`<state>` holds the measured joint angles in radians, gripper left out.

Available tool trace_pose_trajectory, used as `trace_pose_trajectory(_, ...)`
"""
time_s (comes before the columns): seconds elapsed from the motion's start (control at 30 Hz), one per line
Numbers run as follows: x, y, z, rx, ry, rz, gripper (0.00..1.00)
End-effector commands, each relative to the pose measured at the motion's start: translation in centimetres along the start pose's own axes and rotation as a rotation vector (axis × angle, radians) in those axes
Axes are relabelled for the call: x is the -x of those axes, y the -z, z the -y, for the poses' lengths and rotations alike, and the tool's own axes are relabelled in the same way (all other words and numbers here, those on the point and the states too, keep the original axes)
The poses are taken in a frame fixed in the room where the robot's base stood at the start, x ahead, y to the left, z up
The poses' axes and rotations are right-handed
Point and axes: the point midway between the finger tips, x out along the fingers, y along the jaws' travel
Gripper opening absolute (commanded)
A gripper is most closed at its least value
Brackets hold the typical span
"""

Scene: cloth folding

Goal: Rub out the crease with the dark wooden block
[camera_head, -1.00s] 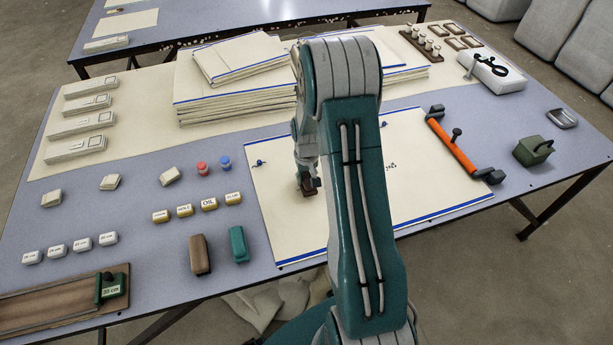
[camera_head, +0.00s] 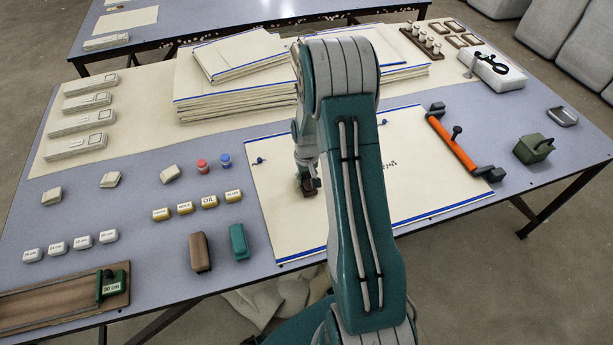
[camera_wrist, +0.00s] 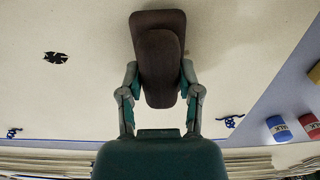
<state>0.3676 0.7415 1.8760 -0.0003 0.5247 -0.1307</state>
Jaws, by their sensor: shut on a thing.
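The dark wooden block (camera_wrist: 158,22) is held in my gripper (camera_wrist: 160,82), whose fingers are shut on either side of its upper part. In the head view the block (camera_head: 307,191) is low over the cream cloth (camera_head: 284,215), at or very near its surface; I cannot tell whether it presses on it. The cloth lies flat with blue edge stripes. A small dark mark (camera_wrist: 55,58) and dark blue ties show on it. My arm hides the middle of the cloth in the head view. I cannot make out the crease.
An orange-handled bar (camera_head: 453,146) lies along the cloth's right side. A brown block (camera_head: 200,252) and a green block (camera_head: 239,242) stand left of the cloth. Folded cloths (camera_head: 240,105) are stacked behind.

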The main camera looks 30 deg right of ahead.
Motion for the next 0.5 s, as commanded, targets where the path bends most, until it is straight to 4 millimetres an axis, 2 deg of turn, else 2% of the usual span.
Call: trace_pose_trajectory(0.5,-0.55,0.01,0.38,0.001,0.000,0.000,0.00)
